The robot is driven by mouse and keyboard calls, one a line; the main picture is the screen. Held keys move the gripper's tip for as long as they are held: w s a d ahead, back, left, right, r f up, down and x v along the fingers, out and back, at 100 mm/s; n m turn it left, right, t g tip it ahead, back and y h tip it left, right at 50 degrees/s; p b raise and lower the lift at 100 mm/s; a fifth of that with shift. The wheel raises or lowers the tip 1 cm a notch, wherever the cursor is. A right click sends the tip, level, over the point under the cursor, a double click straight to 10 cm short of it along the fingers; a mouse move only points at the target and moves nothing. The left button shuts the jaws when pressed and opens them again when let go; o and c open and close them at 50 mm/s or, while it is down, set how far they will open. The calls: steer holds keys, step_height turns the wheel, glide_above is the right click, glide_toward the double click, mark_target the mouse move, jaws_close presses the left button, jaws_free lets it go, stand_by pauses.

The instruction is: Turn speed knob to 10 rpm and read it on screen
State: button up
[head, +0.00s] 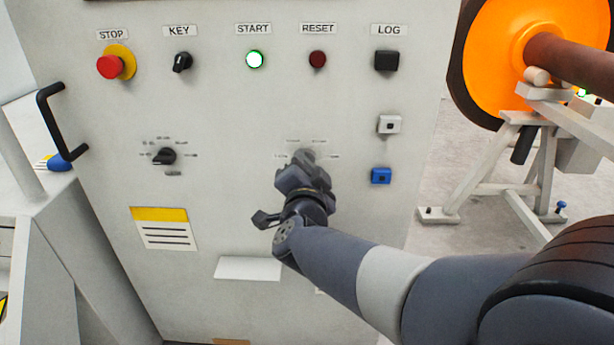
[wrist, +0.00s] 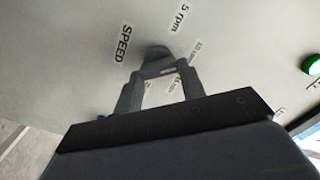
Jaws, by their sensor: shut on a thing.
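The speed knob (wrist: 157,56) is a dark grey knob on the panel in the wrist view. Labels around it include "SPEED" (wrist: 124,43) and "5 rpm" (wrist: 184,18); the others are too small or blurred to read surely. My gripper (wrist: 160,72) has its two fingers closed on the sides of the knob. In the head view my gripper (head: 305,170) is at the panel and covers most of the knob. I cannot tell which mark the knob points to. The screen is out of view; only a dark edge (head: 130,1) shows at the panel's top.
The panel carries a red stop button (head: 110,66), a key switch (head: 182,62), a lit start button (head: 254,60), a reset button (head: 317,60) and another selector knob (head: 164,156). A blue block (head: 381,175) is right of my gripper. An orange wheel (head: 500,60) stands at right.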

steer(key=shift+f+m+b, duration=0.1)
steer(key=shift+m+b, duration=0.5)
steer(key=shift+m, duration=0.4)
steer(key=o, duration=1)
steer(key=s+p, duration=0.2)
steer(key=s, duration=0.9)
steer(key=shift+a, duration=0.15)
steer(key=shift+w, duration=0.15)
